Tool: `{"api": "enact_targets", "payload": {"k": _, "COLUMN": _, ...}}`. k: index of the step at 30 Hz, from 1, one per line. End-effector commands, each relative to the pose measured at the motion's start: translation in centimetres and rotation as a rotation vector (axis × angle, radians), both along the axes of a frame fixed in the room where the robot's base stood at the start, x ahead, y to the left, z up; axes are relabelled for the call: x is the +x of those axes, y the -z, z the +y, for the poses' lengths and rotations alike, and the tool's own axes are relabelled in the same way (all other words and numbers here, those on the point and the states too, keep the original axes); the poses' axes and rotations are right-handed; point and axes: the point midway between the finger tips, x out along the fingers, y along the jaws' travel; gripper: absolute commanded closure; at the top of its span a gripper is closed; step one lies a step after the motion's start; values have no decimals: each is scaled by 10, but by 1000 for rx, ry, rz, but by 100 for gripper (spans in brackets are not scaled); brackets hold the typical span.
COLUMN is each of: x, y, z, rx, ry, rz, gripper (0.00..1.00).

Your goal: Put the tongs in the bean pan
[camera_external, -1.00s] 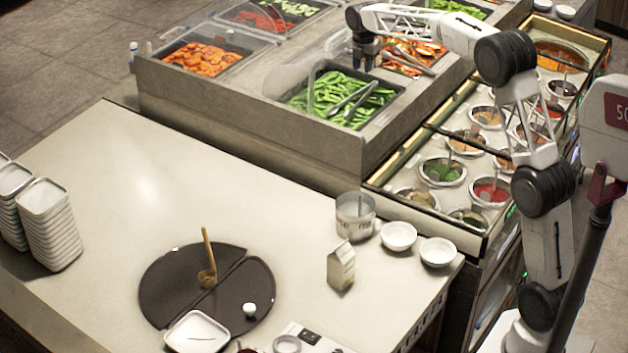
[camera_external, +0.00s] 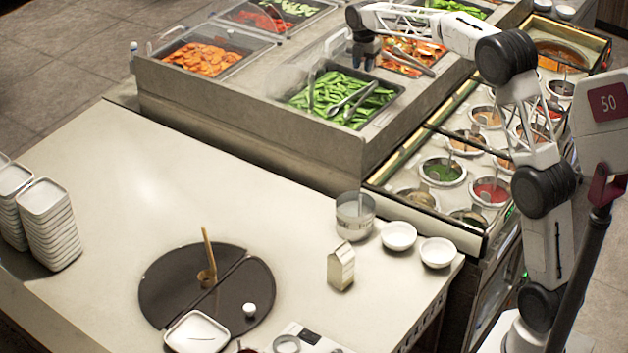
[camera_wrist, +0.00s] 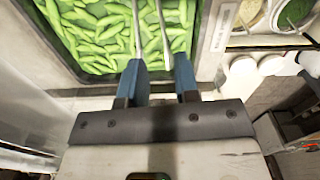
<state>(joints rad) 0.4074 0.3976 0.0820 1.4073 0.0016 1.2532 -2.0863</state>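The bean pan (camera_external: 384,116) sits in the raised counter, full of green pods. Metal tongs (camera_external: 352,99) lie on the pods, their arms spread. My gripper (camera_external: 363,67) hangs pointing down near the pan's far edge. In the wrist view, my two blue-tipped fingers (camera_wrist: 157,76) are apart, with a gap between them. The two arms of the tongs (camera_wrist: 163,22) run over the pods up to the fingertips; their near end is hidden. I cannot tell whether the fingers touch the tongs.
Another pair of tongs (camera_external: 413,60) lies on the red-orange pan behind. A pan of carrots (camera_external: 205,58) is at the left. Sauce wells (camera_external: 443,171) line the right side. A milk carton (camera_external: 341,266) and white bowls (camera_external: 398,236) stand on the front counter, mostly clear.

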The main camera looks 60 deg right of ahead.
Motion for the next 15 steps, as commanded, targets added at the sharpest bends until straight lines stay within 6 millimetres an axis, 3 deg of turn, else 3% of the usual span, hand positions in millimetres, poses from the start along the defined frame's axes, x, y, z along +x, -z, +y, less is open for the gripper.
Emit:
{"api": "enact_targets", "payload": {"k": 8, "x": -18, "y": -15, "z": 26, "rx": -5, "ry": 71, "rz": -11, "gripper": 71}}
{"api": "enact_targets", "payload": {"k": 15, "x": -59, "y": -37, "z": 77, "rx": -9, "ry": 223, "rz": -32, "gripper": 71}}
